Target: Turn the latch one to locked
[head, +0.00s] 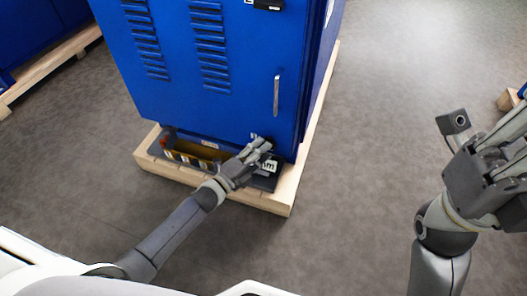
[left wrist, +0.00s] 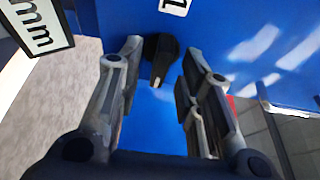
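The latch is a black knob (left wrist: 160,55) with a white mark at its end, on the blue cabinet face in the left wrist view. In the head view my left gripper (head: 264,146) is at the lower right of the blue cabinet (head: 180,85) and hides the knob. My right gripper (head: 487,117) is raised at the right, open and away from the cabinet.
The cabinet stands on a wooden pallet (head: 285,203). A vertical handle (head: 277,96) and another black latch (head: 268,4) are higher on its front.

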